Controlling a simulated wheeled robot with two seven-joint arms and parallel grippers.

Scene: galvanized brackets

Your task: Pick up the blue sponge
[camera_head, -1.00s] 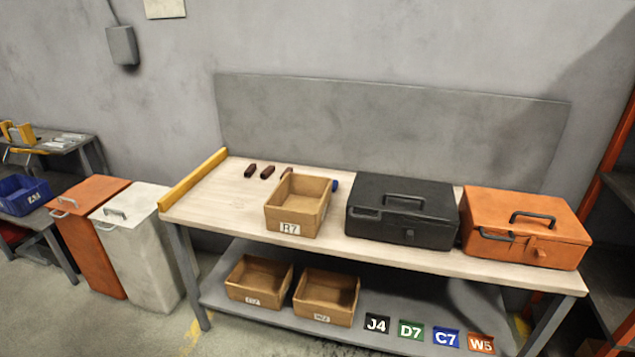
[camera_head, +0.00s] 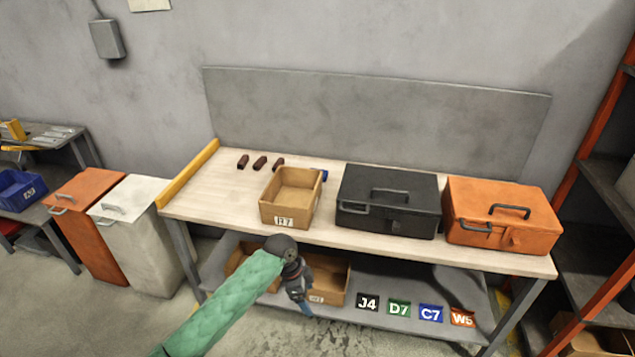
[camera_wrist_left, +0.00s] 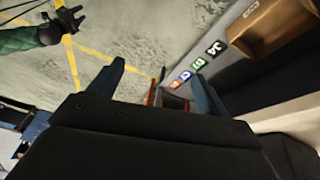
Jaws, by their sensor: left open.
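A small blue piece, likely the blue sponge (camera_head: 325,175), shows at the back right corner of the open cardboard box marked R7 (camera_head: 291,211) on the workbench. Most of it is hidden behind the box. My left gripper (camera_head: 304,302) is in front of the bench, lower than its top and well away from the blue piece. In the left wrist view its two fingers (camera_wrist_left: 155,85) stand wide apart with nothing between them. Another green arm with a dark end, likely my right gripper (camera_wrist_left: 72,18), shows at the upper left there; its jaws are unclear.
A black toolbox (camera_head: 388,201) and an orange toolbox (camera_head: 502,216) stand right of the box on the bench top (camera_head: 222,195). Several small dark red pieces (camera_head: 260,163) lie at the back left. The lower shelf (camera_head: 350,318) holds two boxes and several label plates.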

